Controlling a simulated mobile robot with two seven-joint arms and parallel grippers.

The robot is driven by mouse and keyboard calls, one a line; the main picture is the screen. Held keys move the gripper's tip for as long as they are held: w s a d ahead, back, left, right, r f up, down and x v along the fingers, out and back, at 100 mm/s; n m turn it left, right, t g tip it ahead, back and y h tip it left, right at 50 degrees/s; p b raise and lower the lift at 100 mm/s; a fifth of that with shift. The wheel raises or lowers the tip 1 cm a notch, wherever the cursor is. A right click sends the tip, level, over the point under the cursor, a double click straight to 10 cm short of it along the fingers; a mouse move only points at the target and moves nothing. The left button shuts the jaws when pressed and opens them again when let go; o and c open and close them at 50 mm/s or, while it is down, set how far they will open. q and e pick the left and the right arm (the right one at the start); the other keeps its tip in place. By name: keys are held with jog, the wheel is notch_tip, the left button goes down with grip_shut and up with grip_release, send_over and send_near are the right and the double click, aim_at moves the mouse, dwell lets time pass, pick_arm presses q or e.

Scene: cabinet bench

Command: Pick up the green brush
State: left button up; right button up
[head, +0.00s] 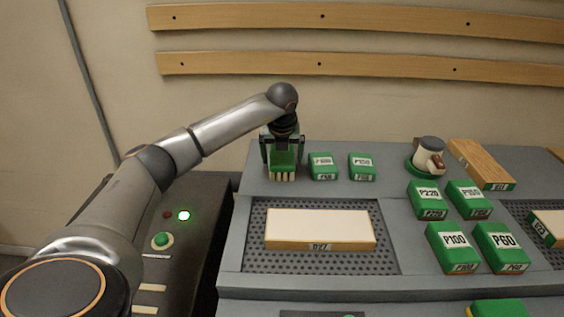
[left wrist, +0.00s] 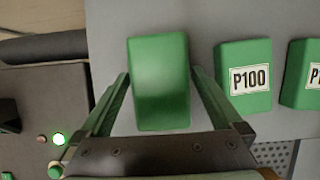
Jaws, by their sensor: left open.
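The green brush (head: 283,163) stands at the back left of the grey bench, its pale bristles facing down. My left gripper (head: 283,150) is over it, pointing down, with one finger on each side. In the left wrist view the green brush (left wrist: 160,82) lies between the two open fingers of my left gripper (left wrist: 160,95). A narrow gap seems to show beside the brush, so I cannot tell whether either finger touches it. My right gripper is not in view.
Green blocks labelled P100 (head: 322,166) and P150 (head: 362,167) stand just right of the brush. A pale board (head: 320,229) lies on the perforated panel in front. More green blocks (head: 452,247), a sander (head: 428,157) and a wooden board (head: 481,164) are further right.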

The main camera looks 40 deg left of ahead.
aim_at(282, 154)
pick_arm(q)
jog(key=shift+f, duration=0.25)
jog(key=shift+c, duration=0.4)
jog(key=c, duration=1.2)
jog(key=shift+c, duration=0.2)
jog(key=shift+r, duration=0.45)
notch_tip(282, 154, up, 3)
jog(key=shift+w+f, duration=0.1)
jog(key=shift+f, duration=0.1)
jog(key=s+r, duration=0.2)
jog(key=s+d+r, duration=0.1)
jog(key=s+r, duration=0.1)
jog(key=r, duration=0.1)
jog(key=shift+s+d+r, duration=0.2)
jog(key=shift+r, duration=0.15)
jog(key=s+d+r, duration=0.3)
jog(key=s+r, duration=0.1)
jog(key=s, duration=0.5)
jog(key=shift+r, duration=0.2)
